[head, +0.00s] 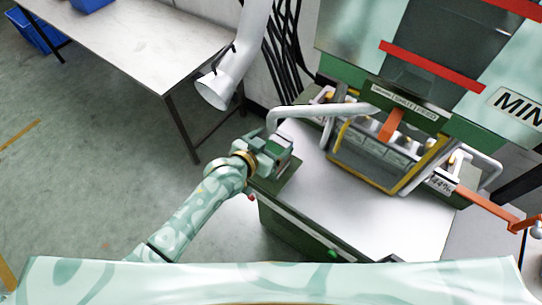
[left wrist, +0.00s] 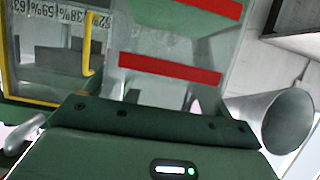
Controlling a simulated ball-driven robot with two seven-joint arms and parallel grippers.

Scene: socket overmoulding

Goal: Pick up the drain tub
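I cannot make out a drain tub for certain in either view. My left gripper (head: 279,149) is at the near left corner of the machine's pale worktop, by the left end of a white bent rail (head: 320,109). Whether it touches the rail, and whether its fingers are open or shut, I cannot tell. In the left wrist view a dark green housing with a small lit indicator (left wrist: 175,169) fills the bottom, and no fingertips show clearly. My right gripper is in neither view.
The green machine has a yellow-framed window (head: 372,172), also in the left wrist view (left wrist: 52,99). A white nozzle (head: 213,90) hangs left of it. A grey table (head: 130,40) and blue bins (head: 38,32) stand at upper left. An orange bar (head: 485,207) juts out at right. The left floor is clear.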

